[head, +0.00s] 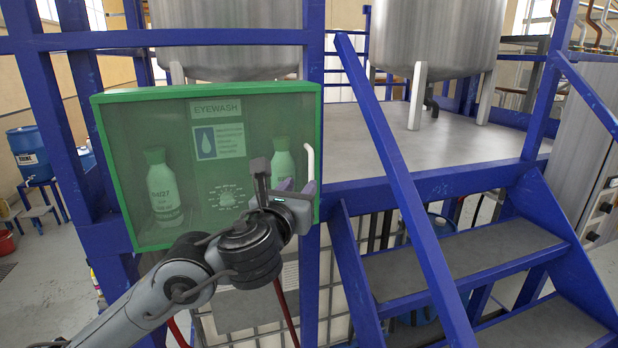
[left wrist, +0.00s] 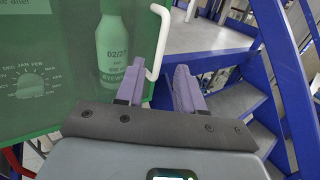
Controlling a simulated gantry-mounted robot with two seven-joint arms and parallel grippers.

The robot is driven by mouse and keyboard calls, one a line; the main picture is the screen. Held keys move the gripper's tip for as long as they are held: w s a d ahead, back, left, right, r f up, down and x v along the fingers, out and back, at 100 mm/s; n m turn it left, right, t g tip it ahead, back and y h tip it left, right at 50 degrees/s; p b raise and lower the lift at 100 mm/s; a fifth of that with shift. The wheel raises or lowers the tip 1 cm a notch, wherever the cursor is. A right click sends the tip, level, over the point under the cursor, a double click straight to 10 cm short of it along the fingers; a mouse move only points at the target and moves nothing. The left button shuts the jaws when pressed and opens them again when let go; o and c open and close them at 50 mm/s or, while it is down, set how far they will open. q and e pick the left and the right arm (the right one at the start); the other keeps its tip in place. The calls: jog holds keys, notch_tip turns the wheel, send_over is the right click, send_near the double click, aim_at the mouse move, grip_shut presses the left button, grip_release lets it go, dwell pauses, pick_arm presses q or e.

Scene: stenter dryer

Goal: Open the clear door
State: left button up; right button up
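The clear door (head: 240,165) is the see-through front of a green-framed eyewash cabinet in the head view, and it sits flat in the frame. A white handle (head: 310,162) is at its right edge; it also shows in the left wrist view (left wrist: 158,42). My left gripper (head: 296,186) is in front of the door's lower right, close to the handle's lower end. In the left wrist view its two purple fingers (left wrist: 158,88) are apart with nothing between them, and the handle's lower end is just beyond them. I cannot tell whether they touch it. My right gripper is not in view.
Behind the door stand two green bottles, one at left (head: 165,190) and one at right (head: 283,160). A blue post (head: 313,60) and a blue stair rail (head: 400,180) stand close to the right. Grey steps (head: 440,262) and large metal tanks (head: 437,35) are beyond.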

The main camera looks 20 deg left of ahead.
aim_at(310, 174)
pick_arm(q)
jog(key=shift+w+a+p, duration=0.15)
jog(key=shift+w+p, duration=0.15)
jog(key=shift+w, duration=1.5)
jog(key=shift+w+a+p, duration=0.1)
jog(key=shift+w+p, duration=0.2)
jog(key=shift+w, duration=1.45)
jog(key=shift+c, duration=0.3)
grip_shut()
